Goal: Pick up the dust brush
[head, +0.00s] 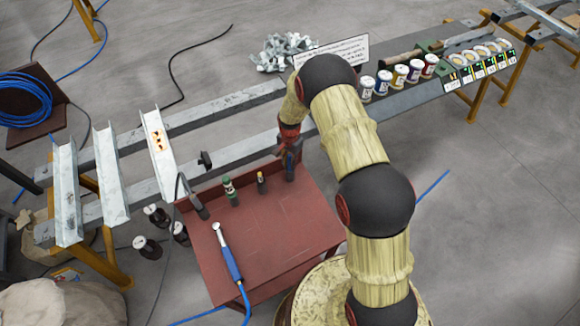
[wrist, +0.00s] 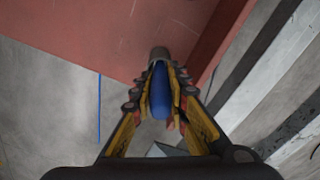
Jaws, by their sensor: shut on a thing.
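My gripper (head: 290,146) is at the far right corner of the red table, pointing down. In the wrist view my gripper (wrist: 161,88) has its fingers closed around the blue handle of the dust brush (wrist: 160,90). A short grey part shows beyond the fingertips. In the head view the brush (head: 291,168) shows as a blue and dark upright shape below the fingers. Its bristles are not clearly seen, and I cannot tell whether its lower end touches the table.
The red table (head: 275,235) has a raised back edge. On it are a green bottle (head: 229,191), a small yellow-topped item (head: 261,183) and a blue-handled tool (head: 228,254) with a hose. Steel beams (head: 225,105) run behind. Paint cans (head: 384,82) stand at the right.

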